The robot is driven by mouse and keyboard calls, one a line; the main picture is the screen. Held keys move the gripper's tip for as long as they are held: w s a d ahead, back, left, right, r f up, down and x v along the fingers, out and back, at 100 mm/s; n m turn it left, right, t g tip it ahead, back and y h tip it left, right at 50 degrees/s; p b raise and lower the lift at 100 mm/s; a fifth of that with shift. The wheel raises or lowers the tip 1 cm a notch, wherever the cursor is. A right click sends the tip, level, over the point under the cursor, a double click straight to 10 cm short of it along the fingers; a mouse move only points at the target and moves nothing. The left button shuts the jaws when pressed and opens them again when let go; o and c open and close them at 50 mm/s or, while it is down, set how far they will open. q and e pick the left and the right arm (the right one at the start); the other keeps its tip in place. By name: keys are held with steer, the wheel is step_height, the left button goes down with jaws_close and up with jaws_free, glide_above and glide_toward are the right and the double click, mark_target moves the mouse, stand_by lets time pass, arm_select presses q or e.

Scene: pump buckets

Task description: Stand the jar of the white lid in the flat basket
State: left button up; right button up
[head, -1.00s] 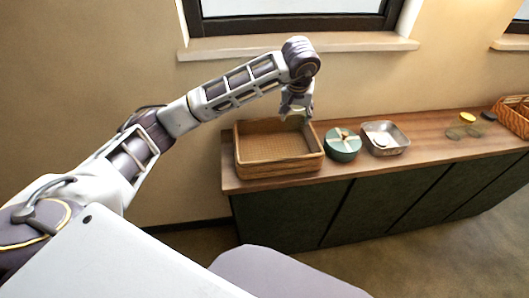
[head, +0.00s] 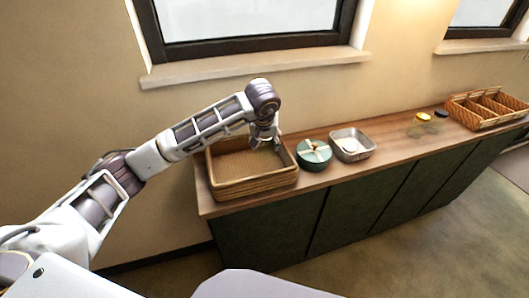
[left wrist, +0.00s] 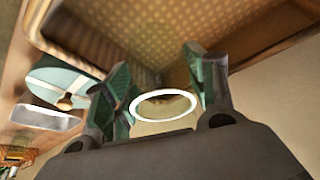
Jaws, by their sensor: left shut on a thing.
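The wide, open, undivided woven basket (head: 240,188) stands at the left end of the sideboard. My left gripper (head: 264,141) is over its back right part. In the left wrist view the left gripper (left wrist: 160,95) is shut on a clear jar with a white ring at its rim (left wrist: 163,119). The basket's woven floor and wall (left wrist: 110,55) show beyond the fingers. The jar is hard to make out in the head view, and I cannot tell whether its base touches the basket. A small white round thing (head: 348,145) lies in the metal tray. My right gripper is not in view.
A round teal box with a pale cross (head: 314,155) stands just right of the basket. Right of it is the metal tray (head: 362,156). Farther right are small clear jars with a yellow (head: 423,116) and a black top (head: 441,114), then a divided wicker basket (head: 490,122).

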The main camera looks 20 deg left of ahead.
mark_target(265, 152)
arm_select(q)
steer(key=shift+f, duration=2.6)
steer(key=o, duration=0.8)
steer(key=shift+c, duration=0.2)
steer(key=o, duration=0.4)
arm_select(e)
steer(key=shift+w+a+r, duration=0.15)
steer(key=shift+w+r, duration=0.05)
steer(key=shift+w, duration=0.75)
